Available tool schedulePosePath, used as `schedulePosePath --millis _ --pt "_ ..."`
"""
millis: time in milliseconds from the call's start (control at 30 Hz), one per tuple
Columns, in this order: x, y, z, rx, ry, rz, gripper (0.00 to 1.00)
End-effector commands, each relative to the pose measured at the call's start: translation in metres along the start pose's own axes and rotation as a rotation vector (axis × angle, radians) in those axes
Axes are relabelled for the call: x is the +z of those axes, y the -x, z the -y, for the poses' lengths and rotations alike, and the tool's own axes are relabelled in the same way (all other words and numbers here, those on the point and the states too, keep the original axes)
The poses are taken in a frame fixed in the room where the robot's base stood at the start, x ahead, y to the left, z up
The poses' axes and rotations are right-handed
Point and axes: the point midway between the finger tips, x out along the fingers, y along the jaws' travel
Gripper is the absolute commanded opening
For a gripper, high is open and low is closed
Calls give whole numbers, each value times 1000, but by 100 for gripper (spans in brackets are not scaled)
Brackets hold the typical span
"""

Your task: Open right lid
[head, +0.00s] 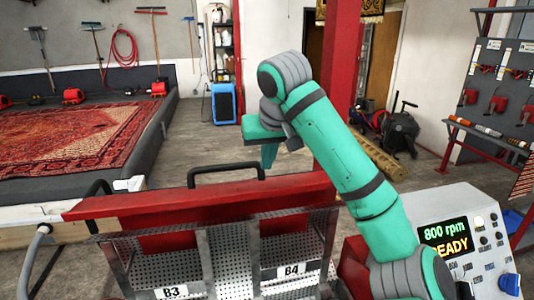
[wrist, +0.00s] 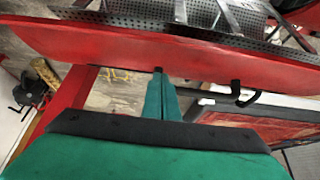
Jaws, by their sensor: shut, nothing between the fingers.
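A red panel (head: 130,206) with a black bar handle (head: 225,168) on its far edge spans the front of the head view. Two perforated metal panels stand on its near side, the left one labelled B3 (head: 172,292) and the right one labelled B4 (head: 292,270). I cannot tell which part is the right lid. My gripper (head: 267,170) is shut and empty, pointing down beyond the red panel, just right of the handle. In the wrist view the shut fingertips (wrist: 158,72) are close to the red panel (wrist: 130,55), with the handle (wrist: 240,96) to their right. Contact is unclear.
A control box (head: 455,235) reading 800 rpm and READY stands at right. A red post (head: 338,70) rises behind my arm. The floor beyond the red panel is mostly clear.

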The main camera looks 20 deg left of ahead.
Motion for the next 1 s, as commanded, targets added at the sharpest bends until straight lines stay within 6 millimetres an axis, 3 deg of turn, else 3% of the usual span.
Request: schedulePosePath --millis 267,600,1000 --pt "0 -52 2 -2 2 2 0" --pt "34 -38 3 -2 5 -1 0" --pt "37 -37 4 -3 4 -1 0"
